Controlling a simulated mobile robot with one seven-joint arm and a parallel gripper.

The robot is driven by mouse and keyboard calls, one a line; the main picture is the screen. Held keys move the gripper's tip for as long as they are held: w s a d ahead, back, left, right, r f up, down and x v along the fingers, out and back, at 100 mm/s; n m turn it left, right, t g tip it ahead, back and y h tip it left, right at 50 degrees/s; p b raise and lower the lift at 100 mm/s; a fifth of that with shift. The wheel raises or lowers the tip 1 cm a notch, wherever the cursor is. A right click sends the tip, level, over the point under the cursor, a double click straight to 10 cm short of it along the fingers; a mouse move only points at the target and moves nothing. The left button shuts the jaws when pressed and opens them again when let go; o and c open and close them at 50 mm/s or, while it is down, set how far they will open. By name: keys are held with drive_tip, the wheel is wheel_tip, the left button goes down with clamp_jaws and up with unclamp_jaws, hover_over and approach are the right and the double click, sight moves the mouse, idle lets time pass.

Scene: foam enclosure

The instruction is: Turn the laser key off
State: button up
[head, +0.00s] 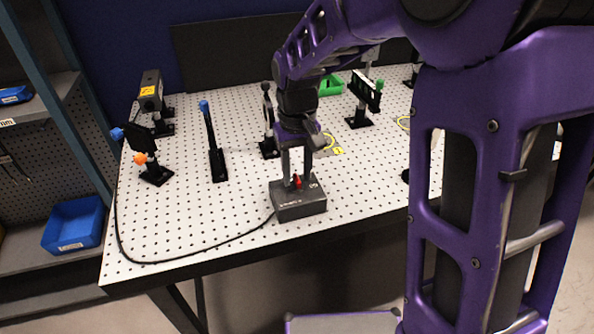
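The laser key box (299,204) is a dark grey box near the front edge of the perforated white table, with a black cable leaving its left side. A small red key (297,181) stands on its top. My gripper (296,180) points down over the box, with its fingers on both sides of the red key. The fingers look close to the key, but I cannot tell whether they touch it. The key's exact angle is too small to read. The laser head (151,92), with a yellow label, stands at the back left of the table.
Several optic mounts stand on the table (240,225), including one with blue and orange knobs (150,160), a blue-topped post (214,145) and a green-knobbed mount (364,98). A green bin (331,86) sits behind. A shelf with a blue bin (74,224) is at left.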

sight(297, 177)
wheel_tip(297, 177, up, 17)
drive_tip(key=p, duration=0.2)
drive_tip(key=shift+r, duration=0.2)
drive_tip(key=shift+w, duration=0.1)
idle(0.4)
